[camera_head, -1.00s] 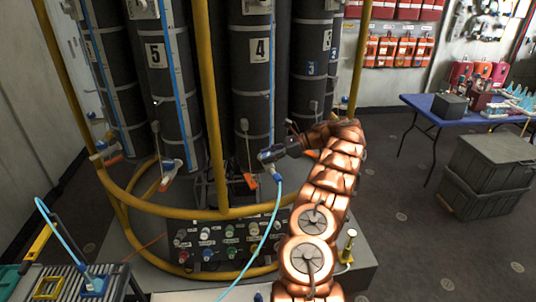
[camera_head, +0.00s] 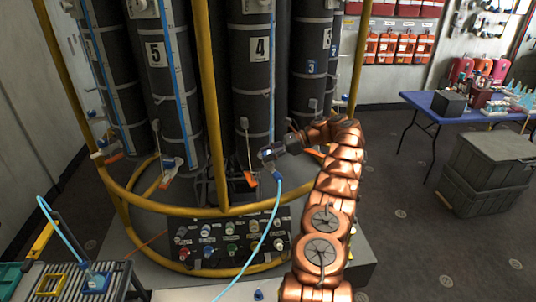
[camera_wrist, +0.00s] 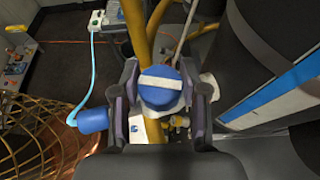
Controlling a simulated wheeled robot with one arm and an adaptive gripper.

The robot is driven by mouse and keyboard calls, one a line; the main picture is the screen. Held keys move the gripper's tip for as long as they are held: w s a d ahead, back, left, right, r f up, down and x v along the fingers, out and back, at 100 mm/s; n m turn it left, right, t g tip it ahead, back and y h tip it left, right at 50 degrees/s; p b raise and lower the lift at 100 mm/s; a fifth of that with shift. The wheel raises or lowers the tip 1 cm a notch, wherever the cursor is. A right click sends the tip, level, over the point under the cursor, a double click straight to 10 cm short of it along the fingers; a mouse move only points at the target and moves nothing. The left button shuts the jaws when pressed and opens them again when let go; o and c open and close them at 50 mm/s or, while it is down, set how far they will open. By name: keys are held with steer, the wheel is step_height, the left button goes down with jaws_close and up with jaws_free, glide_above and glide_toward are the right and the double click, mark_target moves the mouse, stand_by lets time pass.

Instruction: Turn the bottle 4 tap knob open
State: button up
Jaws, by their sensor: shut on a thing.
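Bottle 4 (camera_head: 259,85) is a tall dark cylinder with a white number plate, behind the yellow rail in the head view. My gripper (camera_head: 266,154) is low in front of it, slightly right of the rail's upright post. In the wrist view a round blue knob (camera_wrist: 161,82) with a white stripe across it sits between the two fingers of my gripper (camera_wrist: 160,95), which are shut on it. The stripe runs nearly level in that view. A blue hose fitting (camera_wrist: 93,120) lies just left of the fingers; its hose (camera_head: 272,215) hangs down in the head view.
The yellow rail (camera_head: 213,105) curves around the bottles, close to my gripper. An orange-handled part (camera_head: 250,179) hangs just left of it. Below is a panel of coloured knobs (camera_head: 230,240). Bottle 5 (camera_head: 160,85) stands left. A blue table (camera_head: 425,102) and grey crates (camera_head: 485,170) stand right.

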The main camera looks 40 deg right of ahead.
steer(key=shift+r, duration=0.1)
steer(key=o, duration=1.2)
steer(key=shift+c, duration=0.2)
steer(key=shift+a+m+t+h+b, duration=0.1)
steer(key=shift+m+t+h+b, duration=0.65)
steer(key=shift+b, duration=0.3)
steer(key=shift+m+t+h+b, duration=0.25)
steer(key=shift+m+b, duration=0.15)
steer(key=shift+m, duration=0.05)
steer(key=shift+m+t+h+b, duration=0.3)
steer(key=shift+m+h+b, duration=0.1)
steer(key=shift+m+t+h+b, duration=0.3)
steer(key=shift+m+h+b, duration=0.1)
steer(key=shift+m+t+h+b, duration=0.4)
steer(key=shift+m+h+b, duration=0.4)
steer(key=shift+b, duration=0.05)
